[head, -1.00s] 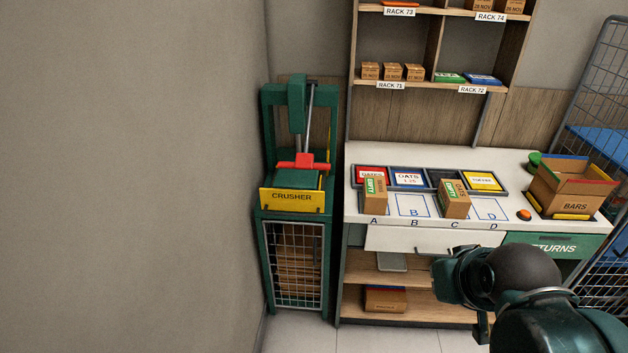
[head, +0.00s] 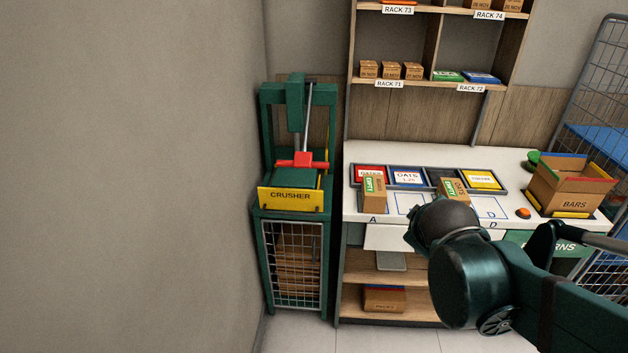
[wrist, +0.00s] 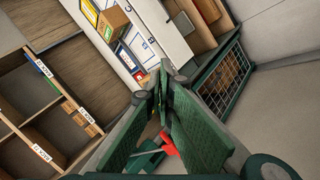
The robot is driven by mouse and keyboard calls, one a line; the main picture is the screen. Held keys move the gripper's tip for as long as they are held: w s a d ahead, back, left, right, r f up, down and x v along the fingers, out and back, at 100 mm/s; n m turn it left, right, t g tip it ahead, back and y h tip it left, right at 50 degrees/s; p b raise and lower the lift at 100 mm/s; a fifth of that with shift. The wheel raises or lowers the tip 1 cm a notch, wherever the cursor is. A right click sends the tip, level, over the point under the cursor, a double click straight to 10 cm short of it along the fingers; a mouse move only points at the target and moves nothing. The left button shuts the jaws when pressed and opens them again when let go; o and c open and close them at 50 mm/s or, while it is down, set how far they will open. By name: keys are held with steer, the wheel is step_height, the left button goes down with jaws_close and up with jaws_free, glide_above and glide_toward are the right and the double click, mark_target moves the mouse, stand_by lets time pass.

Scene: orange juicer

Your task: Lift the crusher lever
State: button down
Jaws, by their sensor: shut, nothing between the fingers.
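The crusher (head: 291,199) is a green frame with a yellow sign and a mesh-fronted lower bay, standing against the wall at the left. Its lever has a red crossbar handle (head: 303,160) that lies low and level above the sign. In the wrist view the red handle (wrist: 169,144) shows partly between and beyond my fingers, and the rest of it is hidden. My gripper (wrist: 163,88) is shut and empty, apart from the lever. In the head view my arm hides the fingers, in front of the bench and right of the crusher.
The white bench (head: 352,209) right of the crusher bears a carton (head: 373,195) at A, another carton (head: 452,189), and an open BARS box (head: 571,187). Shelving (head: 420,108) rises behind. A mesh cage (head: 600,90) stands at the right. Floor is clear before the crusher.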

steer(key=w+a+f+n+t+b, duration=0.1)
steer(key=w+a+f+n+t, duration=0.1)
steer(key=w+a+n, duration=0.6)
steer(key=w+a+f+n+t, duration=0.2)
steer(key=w+a+n, duration=0.25)
steer(key=w, duration=0.55)
steer(key=w+a+f+n+t+y+b, duration=0.1)
steer(key=w+a+f+n, duration=0.2)
steer(key=a+n, duration=0.4)
steer(key=w+a+f+n+t+y, duration=0.1)
steer(key=w+a+f+n, duration=0.3)
steer(key=a, duration=0.6)
steer(key=f+n+t, duration=0.1)
steer(key=f+n, duration=0.1)
steer(key=n, duration=0.1)
steer(key=shift+b, duration=0.35)
steer(key=shift+w+a, duration=0.1)
steer(key=shift+w, duration=0.05)
steer(key=w+f+b, duration=0.1)
steer(key=w+f, duration=0.1)
steer(key=w, duration=0.8)
steer(key=shift+s+r, duration=0.25)
steer(key=shift+r, duration=0.9)
steer(key=shift+s+r, duration=0.25)
steer(key=shift+r, duration=0.9)
